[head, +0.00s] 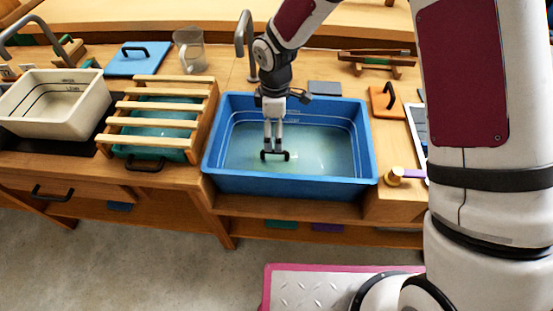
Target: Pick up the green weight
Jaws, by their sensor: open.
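My gripper (274,147) points down into the blue tub (290,187), which holds pale green, see-through water. The gripper is open, with its two grey fingers side by side. A small black bar with short ends (275,155), like a handle, shows right at the fingertips. I cannot tell whether the fingers touch it. No clear outline of a green weight shows; the water around the bar has a pale green tint, and anything below it is hard to make out.
A slatted wooden rack (160,123) and a cream basin (55,115) stand left of the tub. A blue board with a black handle (135,65) and a clear jug (190,55) are behind. An orange block with a black handle (384,106) stands right, near a gold-and-purple tool (397,176).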

